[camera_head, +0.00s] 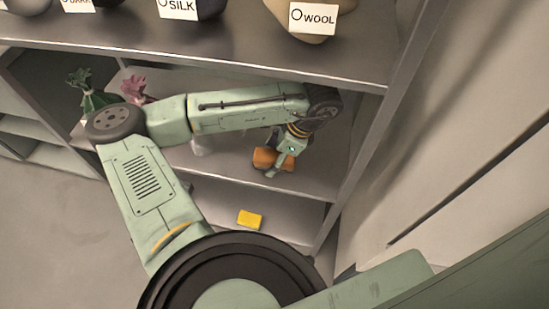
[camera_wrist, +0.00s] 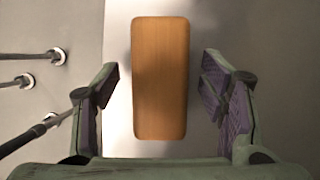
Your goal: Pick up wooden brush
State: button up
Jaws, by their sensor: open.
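The wooden brush shows in the wrist view as an orange-brown block (camera_wrist: 160,78) with rounded corners, seen from above. It lies upright in the picture between the two fingers of my gripper (camera_wrist: 163,100), with a gap on each side. My gripper is open and does not visibly touch it. In the head view the brush (camera_head: 265,159) is on the middle shelf near its right end, partly hidden by my gripper (camera_head: 278,163), which reaches down over it. The brush's underside is hidden.
The upper shelf (camera_head: 250,52) holds bundles labelled SILK (camera_head: 178,8) and WOOL (camera_head: 313,19). A right upright post (camera_head: 371,150) stands close to my gripper. A yellow block (camera_head: 250,219) lies on the lower shelf. Green (camera_head: 92,97) and pink (camera_head: 137,88) items stand at the left.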

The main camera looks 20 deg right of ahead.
jog(key=shift+f, duration=0.2)
dwell(0.5)
jog(key=shift+c, duration=0.4)
jog(key=c, duration=1.2)
